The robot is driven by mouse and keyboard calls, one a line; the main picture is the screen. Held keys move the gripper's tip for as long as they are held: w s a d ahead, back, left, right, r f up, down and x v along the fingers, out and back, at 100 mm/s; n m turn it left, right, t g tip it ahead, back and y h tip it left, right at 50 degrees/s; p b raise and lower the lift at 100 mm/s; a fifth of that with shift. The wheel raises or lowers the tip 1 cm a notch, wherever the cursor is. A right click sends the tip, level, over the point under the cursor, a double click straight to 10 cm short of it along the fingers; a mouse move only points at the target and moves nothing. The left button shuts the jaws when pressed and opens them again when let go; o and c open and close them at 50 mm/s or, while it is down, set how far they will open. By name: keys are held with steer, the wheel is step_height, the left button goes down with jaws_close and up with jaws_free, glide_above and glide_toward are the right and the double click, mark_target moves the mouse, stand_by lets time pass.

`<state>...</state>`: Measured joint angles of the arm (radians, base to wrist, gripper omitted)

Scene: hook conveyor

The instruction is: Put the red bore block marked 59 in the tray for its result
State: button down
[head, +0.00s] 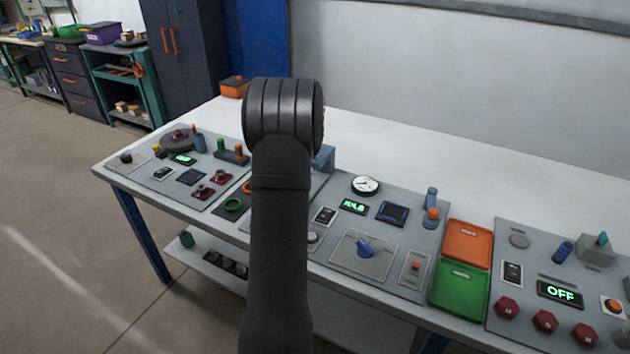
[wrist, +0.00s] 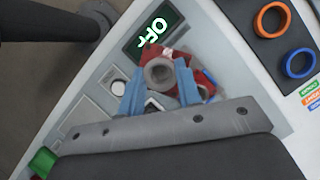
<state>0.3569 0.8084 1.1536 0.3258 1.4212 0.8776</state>
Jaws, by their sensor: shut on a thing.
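In the head view my arm hides the gripper, while two red bore blocks (head: 202,191) (head: 220,178) show on the left panel. A red-orange tray (head: 467,243) and a green tray (head: 458,290) stand right of the middle panel, both seemingly empty; their labels are unreadable.
In the head view a blue knob (head: 366,248), a gauge (head: 365,185) and red hexagonal knobs (head: 545,320) stick up. The bench's back strip is mostly clear.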

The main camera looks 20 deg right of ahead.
steer(key=s+a+n+g, duration=0.2)
steer(key=a+n, duration=0.3)
steer(key=s+d+f+m+t, duration=0.1)
steer(key=s+d+m+t, duration=0.1)
steer(key=s+d+m, duration=0.5)
steer(key=s+d+m+t+h, duration=0.15)
steer(key=d+m, duration=0.35)
steer(key=d, duration=0.5)
steer(key=s+d+f+m+t, duration=0.1)
steer(key=s+d+m+t, duration=0.2)
steer(key=s+d+m, duration=0.4)
steer(key=s+d+m+t+h, duration=0.1)
steer(key=s+d+m+h, duration=0.3)
steer(key=s+d+m, duration=0.55)
steer(key=s+d+m+g+h, duration=0.1)
steer(key=s+d+m, duration=0.2)
steer(key=s, duration=0.3)
steer(key=s+d+m+h, duration=0.1)
steer(key=s+d+m, duration=0.25)
steer(key=s, duration=0.25)
steer(key=shift+a+f, duration=0.15)
steer(key=shift+f, duration=1.4)
steer(key=shift+a+f, duration=0.1)
steer(key=shift+f, duration=1.45)
steer(key=shift+s+f, duration=0.1)
steer(key=shift+f, duration=0.45)
steer(key=c, duration=0.6)
jaws_free()
